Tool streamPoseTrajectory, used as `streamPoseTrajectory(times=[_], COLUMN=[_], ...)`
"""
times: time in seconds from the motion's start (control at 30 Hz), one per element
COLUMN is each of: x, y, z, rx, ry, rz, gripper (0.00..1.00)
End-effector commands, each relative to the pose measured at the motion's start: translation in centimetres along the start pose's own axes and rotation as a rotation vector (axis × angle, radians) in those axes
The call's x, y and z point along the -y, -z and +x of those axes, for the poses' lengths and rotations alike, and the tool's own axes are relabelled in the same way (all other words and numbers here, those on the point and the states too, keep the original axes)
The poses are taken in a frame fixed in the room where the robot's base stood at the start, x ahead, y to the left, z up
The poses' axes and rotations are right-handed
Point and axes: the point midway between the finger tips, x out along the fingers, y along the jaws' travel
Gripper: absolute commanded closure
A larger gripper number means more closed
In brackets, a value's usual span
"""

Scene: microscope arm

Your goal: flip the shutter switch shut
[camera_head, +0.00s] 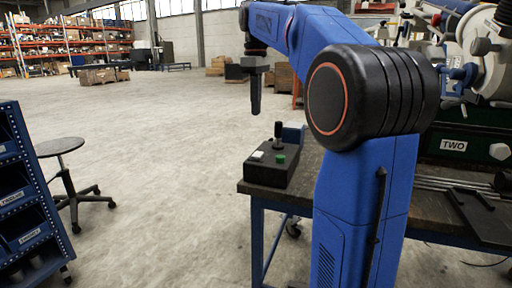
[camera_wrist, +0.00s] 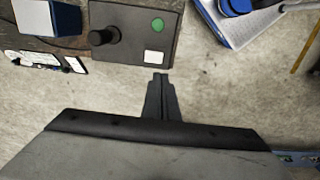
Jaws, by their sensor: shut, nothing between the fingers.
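A black control box (camera_head: 268,174) sits on the near left corner of the workbench. It carries an upright black lever (camera_head: 278,135), a green button (camera_head: 280,159) and a small white patch (camera_head: 257,155). In the wrist view the box (camera_wrist: 138,40) also shows its lever (camera_wrist: 103,37), green button (camera_wrist: 158,25) and white patch (camera_wrist: 154,57). I cannot tell which part is the shutter switch, nor its position. My gripper (camera_head: 256,112) points down, shut and empty, above and slightly left of the box. In the wrist view its fingertips (camera_wrist: 160,76) appear just beyond the box's edge, apart from it.
A blue block (camera_head: 293,134) stands behind the box. A small strip with white and dark parts (camera_wrist: 45,61) lies beside the box in the wrist view. My arm hides part of the workbench (camera_head: 310,165).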

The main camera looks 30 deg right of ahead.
Motion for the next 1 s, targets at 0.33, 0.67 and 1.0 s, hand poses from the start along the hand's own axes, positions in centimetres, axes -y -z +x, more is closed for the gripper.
streamPoseTrajectory(times=[0.33, 0.67, 1.0], x=[0.0, 0.1, 0.1], y=[0.0, -0.1, -0.1], z=[0.1, 4.2, 10.1], rx=[0.000, 0.002, 0.001], ry=[0.000, 0.003, 0.002], rz=[0.000, 0.001, 0.001], gripper=[1.00, 1.00, 1.00])
